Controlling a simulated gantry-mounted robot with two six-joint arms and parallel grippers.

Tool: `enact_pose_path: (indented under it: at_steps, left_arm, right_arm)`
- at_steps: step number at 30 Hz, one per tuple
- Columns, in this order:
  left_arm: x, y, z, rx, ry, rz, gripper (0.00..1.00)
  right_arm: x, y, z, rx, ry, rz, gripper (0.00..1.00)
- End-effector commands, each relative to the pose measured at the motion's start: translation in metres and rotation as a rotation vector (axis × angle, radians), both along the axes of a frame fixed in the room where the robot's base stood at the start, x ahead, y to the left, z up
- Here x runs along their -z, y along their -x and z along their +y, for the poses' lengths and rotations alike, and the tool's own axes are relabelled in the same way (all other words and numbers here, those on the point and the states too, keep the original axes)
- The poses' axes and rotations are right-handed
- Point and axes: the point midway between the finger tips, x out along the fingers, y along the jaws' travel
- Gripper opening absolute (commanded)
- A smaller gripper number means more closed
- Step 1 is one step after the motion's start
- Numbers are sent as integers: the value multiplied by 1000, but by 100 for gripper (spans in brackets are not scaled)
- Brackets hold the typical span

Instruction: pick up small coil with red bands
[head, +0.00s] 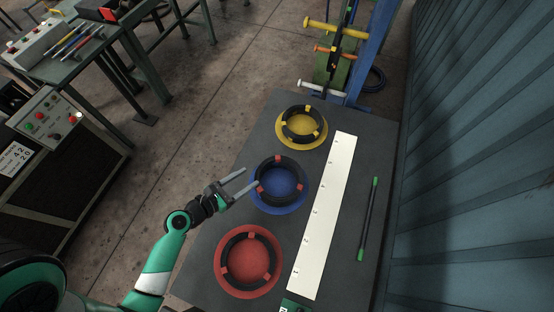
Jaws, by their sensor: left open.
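A smaller black coil with red bands (280,202) lies on a blue round dish (281,211) in the middle of the dark table. A larger black coil with red bands (229,250) lies on a red round dish (248,293) at the near end. My left gripper (251,177) is open, with its fingertips at the left edge of the blue dish and the smaller coil. Nothing shows between its fingers. I cannot tell how high it is above the table. My right gripper is not in view.
A yellow dish (320,146) with a yellow-banded coil (285,123) stands at the far end of the table (340,240). A white ruled strip (322,212) and a dark rod with green ends (369,220) lie to the right. A corrugated wall (480,150) borders the right side.

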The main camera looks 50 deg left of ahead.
Motion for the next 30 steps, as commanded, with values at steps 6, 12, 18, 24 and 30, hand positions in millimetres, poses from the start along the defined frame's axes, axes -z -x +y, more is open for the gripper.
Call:
enact_pose_path:
  at_steps: [6, 12, 18, 24, 30]
  left_arm:
    - [3, 26, 9, -76, 31, 43, 60]
    - [14, 1, 11, -66, 27, 41, 60]
    - [27, -29, 17, -70, 27, 41, 60]
    - [30, -35, 18, -72, 28, 42, 60]
    - [51, -60, 26, -70, 27, 40, 60]
  right_arm:
    - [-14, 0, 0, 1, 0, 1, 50]
    - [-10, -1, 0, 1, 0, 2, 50]
    - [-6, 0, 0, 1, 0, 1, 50]
    - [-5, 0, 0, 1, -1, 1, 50]
    - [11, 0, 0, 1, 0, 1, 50]
